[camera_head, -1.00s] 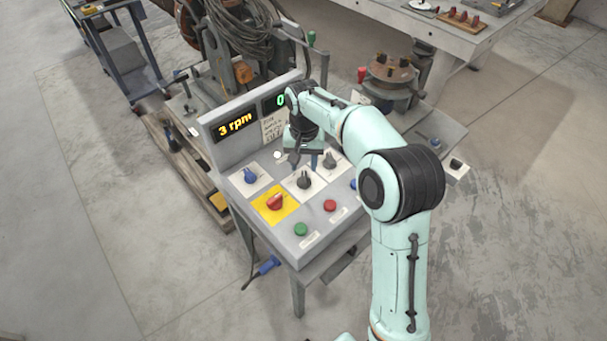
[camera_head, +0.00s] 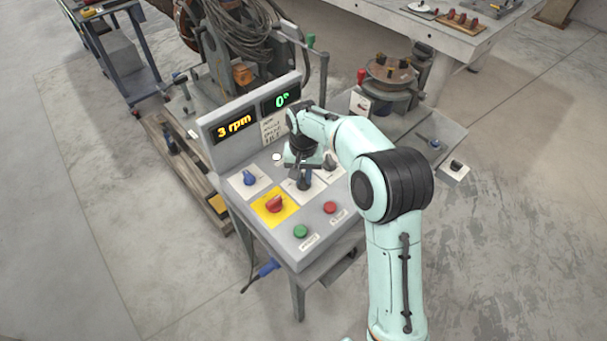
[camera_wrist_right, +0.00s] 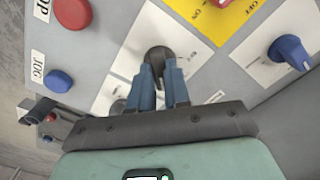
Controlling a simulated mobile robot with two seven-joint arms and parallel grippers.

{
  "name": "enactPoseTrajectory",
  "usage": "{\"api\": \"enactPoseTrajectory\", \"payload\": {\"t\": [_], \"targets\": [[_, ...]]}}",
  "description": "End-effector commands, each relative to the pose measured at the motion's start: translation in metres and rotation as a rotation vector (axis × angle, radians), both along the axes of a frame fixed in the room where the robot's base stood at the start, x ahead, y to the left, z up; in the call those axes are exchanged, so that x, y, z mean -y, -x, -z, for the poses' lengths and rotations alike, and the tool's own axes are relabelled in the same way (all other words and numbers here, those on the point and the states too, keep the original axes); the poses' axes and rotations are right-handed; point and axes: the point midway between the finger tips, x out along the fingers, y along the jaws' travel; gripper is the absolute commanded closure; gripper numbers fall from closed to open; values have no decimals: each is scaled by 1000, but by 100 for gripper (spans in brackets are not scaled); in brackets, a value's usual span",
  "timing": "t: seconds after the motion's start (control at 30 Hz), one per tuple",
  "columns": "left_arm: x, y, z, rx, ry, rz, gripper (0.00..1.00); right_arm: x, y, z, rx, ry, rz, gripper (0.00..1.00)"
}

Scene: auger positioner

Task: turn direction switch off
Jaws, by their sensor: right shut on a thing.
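The control box (camera_head: 258,147) carries several knobs and push buttons. A black rotary knob (camera_head: 304,185) sits on a white plate in the middle of its sloped top. It also shows in the right wrist view (camera_wrist_right: 158,54). My right gripper (camera_wrist_right: 163,72) is shut on this black knob, with one blue-grey finger on each side of it. In the head view my right gripper (camera_head: 303,175) partly hides the knob. The plate's lettering is too small or covered to read, so I cannot tell the knob's marked position. My left gripper is out of view.
Around it sit a blue knob (camera_head: 249,178), a red knob on a yellow plate (camera_head: 266,214), a green button (camera_head: 300,231), a red button (camera_head: 330,208) and another dark knob (camera_head: 329,161). The displays read "3 rpm" (camera_head: 236,125) and 0 (camera_head: 281,101).

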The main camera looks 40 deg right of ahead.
Motion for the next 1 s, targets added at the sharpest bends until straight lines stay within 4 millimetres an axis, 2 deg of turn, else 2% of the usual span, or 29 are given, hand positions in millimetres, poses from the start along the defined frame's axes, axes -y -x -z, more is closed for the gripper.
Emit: {"api": "enactPoseTrajectory", "payload": {"t": [0.37,1.0], "targets": [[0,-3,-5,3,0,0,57,0,0,-1,0,0,-111,100],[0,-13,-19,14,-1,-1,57,0,0,-1,1,1,-615,100]]}}
